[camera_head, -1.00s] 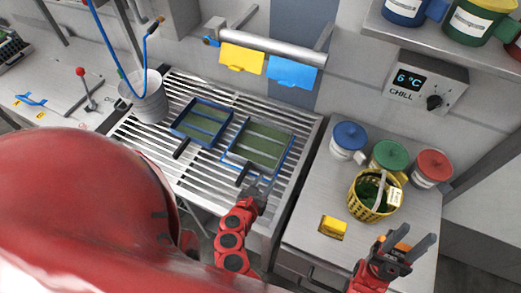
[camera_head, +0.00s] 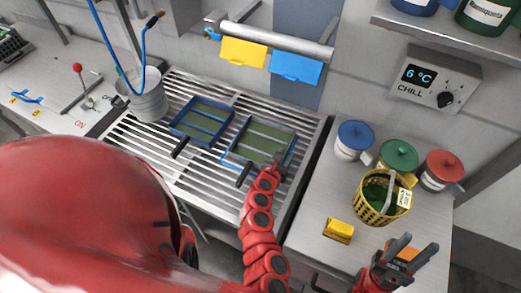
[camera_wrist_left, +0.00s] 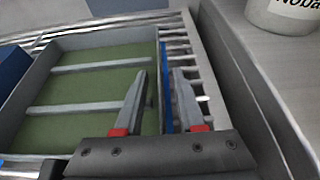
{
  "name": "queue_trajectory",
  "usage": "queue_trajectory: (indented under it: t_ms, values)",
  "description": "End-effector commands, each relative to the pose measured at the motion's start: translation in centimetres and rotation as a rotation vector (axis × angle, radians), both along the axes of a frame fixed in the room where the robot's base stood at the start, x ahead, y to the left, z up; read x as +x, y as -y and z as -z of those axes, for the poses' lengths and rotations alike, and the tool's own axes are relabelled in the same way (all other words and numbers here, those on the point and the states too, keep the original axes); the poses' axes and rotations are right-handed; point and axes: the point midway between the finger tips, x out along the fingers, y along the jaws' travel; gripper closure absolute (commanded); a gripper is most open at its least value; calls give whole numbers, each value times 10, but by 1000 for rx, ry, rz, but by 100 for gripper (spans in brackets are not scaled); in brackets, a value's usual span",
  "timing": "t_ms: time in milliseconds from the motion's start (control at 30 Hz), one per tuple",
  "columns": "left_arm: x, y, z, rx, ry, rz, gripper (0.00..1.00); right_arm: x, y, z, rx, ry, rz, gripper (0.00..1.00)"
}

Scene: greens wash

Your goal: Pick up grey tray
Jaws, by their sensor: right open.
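The grey tray (camera_head: 243,133), with grey walls, crossbars, a green bottom and a dark handle, lies on the slatted metal rack. It fills the left of the left wrist view (camera_wrist_left: 85,40). My left gripper (camera_head: 280,158) is at the tray's right side. In the left wrist view its fingers (camera_wrist_left: 161,78) are apart, one over the tray's inside and one over the slats, with the tray's right wall and a blue strip between them. I cannot tell whether they touch the wall. My right gripper (camera_head: 412,256) is open and empty above the right counter.
A blue tray (camera_head: 182,131) lies on the rack (camera_head: 147,150) left of the grey one. The right counter holds a yellow basket (camera_head: 368,207), a yellow block (camera_head: 338,230) and three lidded tubs (camera_head: 352,143).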

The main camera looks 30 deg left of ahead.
Motion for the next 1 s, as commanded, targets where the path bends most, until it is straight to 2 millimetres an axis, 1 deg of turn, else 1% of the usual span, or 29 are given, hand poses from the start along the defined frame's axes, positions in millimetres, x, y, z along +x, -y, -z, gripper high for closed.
queue_trajectory:
  t_ms: [67,267,400,467,500,1000]
  values:
    - [3,-1,2,1,0,0,61,0,0,1,0,0,0,56]
    - [3,0,2,0,-1,0,61,0,0,1,0,0,0,56]
    - [3,0,2,0,-1,0,86,0,0,1,0,0,0,56]
    - [3,0,2,0,-1,0,97,0,0,1,0,0,0,56]
    - [3,0,2,0,-1,0,100,0,0,1,0,0,0,56]
    - [3,0,2,0,-1,0,100,0,0,1,0,0,0,56]
